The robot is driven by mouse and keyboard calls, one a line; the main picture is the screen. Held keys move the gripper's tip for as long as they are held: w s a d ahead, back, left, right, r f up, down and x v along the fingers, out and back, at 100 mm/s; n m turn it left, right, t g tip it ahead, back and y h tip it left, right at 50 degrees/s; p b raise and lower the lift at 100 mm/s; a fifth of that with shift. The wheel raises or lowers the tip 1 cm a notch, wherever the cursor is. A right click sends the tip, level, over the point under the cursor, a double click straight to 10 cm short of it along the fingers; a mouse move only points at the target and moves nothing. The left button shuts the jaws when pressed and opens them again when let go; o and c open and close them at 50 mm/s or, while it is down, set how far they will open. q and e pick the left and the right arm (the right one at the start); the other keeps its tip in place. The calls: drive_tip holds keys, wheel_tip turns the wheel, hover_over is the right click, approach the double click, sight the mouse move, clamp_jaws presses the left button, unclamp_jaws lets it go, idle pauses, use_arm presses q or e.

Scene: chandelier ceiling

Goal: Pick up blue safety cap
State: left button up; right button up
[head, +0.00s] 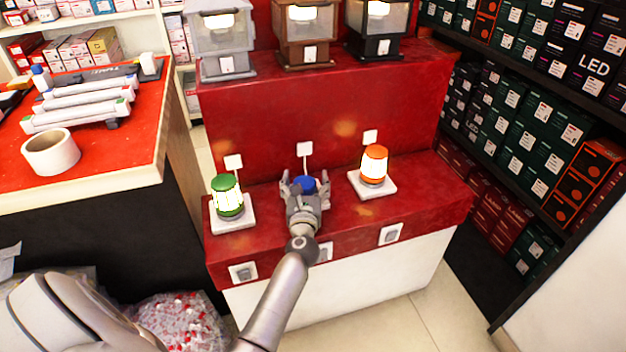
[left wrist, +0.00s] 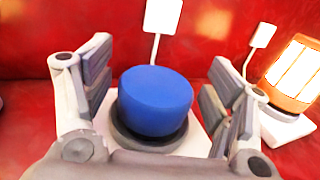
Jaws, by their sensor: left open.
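The blue safety cap (head: 305,184) sits on the middle base of the red lower step. In the left wrist view the blue cap (left wrist: 156,101) rests on a dark round base (left wrist: 150,141) on a white plate. My left gripper (head: 304,184) is open, with one finger on each side of the cap. In the left wrist view the left gripper's (left wrist: 157,95) fingers stand apart from the cap, with gaps on both sides. The gripper hides much of the base in the head view. My right gripper is not in view.
A green-capped lamp (head: 228,197) stands left of the blue cap and an orange-capped lamp (head: 374,165) right of it. Thin white tags (head: 304,149) rise behind them. Several lanterns (head: 308,30) stand on the upper step. A table with a tape roll (head: 50,152) is at left.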

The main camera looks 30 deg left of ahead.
use_arm(q)
drive_tip(key=shift+w+a, duration=0.1)
drive_tip(key=shift+s+r, duration=0.15)
drive_tip(key=shift+s, duration=0.05)
drive_tip(key=shift+c, duration=0.3)
drive_tip(key=c, duration=1)
